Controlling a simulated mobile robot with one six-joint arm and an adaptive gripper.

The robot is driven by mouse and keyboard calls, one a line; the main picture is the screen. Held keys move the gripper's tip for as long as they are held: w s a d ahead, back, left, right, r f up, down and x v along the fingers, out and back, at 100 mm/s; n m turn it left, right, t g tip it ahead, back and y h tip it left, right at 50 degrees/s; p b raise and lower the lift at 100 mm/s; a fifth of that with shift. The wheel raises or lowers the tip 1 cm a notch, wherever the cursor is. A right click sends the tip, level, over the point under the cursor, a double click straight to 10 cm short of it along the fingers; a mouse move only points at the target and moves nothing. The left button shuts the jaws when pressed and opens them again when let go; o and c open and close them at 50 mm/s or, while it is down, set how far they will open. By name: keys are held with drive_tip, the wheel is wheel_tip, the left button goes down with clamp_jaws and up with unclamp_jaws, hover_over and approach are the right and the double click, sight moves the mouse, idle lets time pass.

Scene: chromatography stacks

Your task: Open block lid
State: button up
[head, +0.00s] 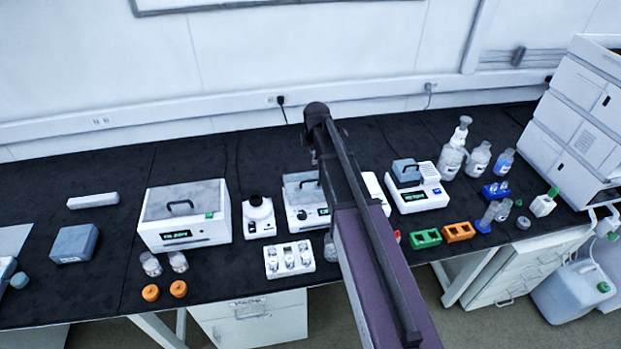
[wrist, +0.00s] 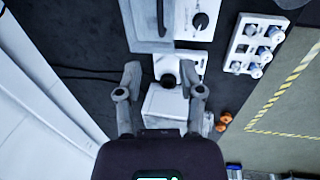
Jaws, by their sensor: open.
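A white block unit (head: 307,217) with a knob, a green display and a hinged-looking lid (head: 299,179) with a handle stands mid-bench in the head view, its right part hidden by my arm. In the wrist view the lid handle (wrist: 161,18) is at the top, beside the knob (wrist: 200,21). The lid appears down. A second white unit (head: 418,196) with a grey lid stands farther right. My gripper is hidden in the head view.
The mixer (head: 259,218) stands left of the block unit, and a larger lidded box (head: 185,235) farther left. A white vial rack (head: 290,270) is in front. Green (head: 425,239) and orange (head: 458,232) racks are at right. The wall runs behind the bench.

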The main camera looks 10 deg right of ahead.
sight(311, 181)
drive_tip(key=shift+f, duration=0.15)
drive_tip(key=w+f+b, duration=0.1)
drive_tip(key=f+b, duration=0.7)
drive_tip(key=b, duration=0.1)
drive_tip(key=w+f+b, duration=0.1)
drive_tip(key=f+b, duration=0.3)
drive_tip(key=f, duration=0.1)
drive_tip(key=shift+w+f, duration=0.1)
drive_tip(key=shift+w, duration=0.25)
idle(0.3)
clamp_jaws()
drive_tip(key=shift+a, duration=0.15)
drive_tip(key=shift+d, duration=0.25)
